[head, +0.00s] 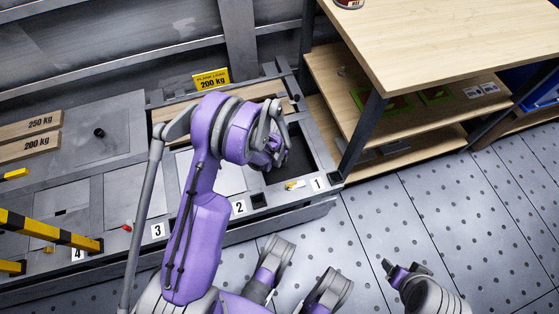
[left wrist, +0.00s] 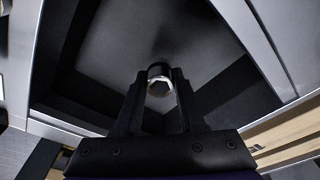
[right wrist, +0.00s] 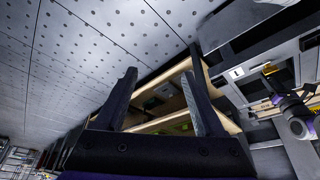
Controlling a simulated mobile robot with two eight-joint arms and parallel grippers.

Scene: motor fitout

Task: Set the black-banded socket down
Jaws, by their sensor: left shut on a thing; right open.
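The socket (left wrist: 159,86) is held between the fingertips of my left gripper (left wrist: 153,80) in the left wrist view. It shows a bright metal hex opening and a dark outer side. A recessed bay (left wrist: 138,35) with a dark grey floor lies beyond it; I cannot tell whether the socket touches that floor. In the head view my left gripper (head: 275,155) is over the dark bay by label 1, and the socket is hidden there. My right gripper (right wrist: 160,75) is open and empty, away from the bench; it also shows in the head view (head: 392,270).
A wooden shelf unit (head: 450,45) stands right of the bay. The bench (head: 110,180) carries numbered labels, a small dark cylinder (head: 99,132), marked planks (head: 30,130) and a yellow-black barrier (head: 50,232). A small yellow piece (head: 294,185) lies near label 1. The floor at right is clear.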

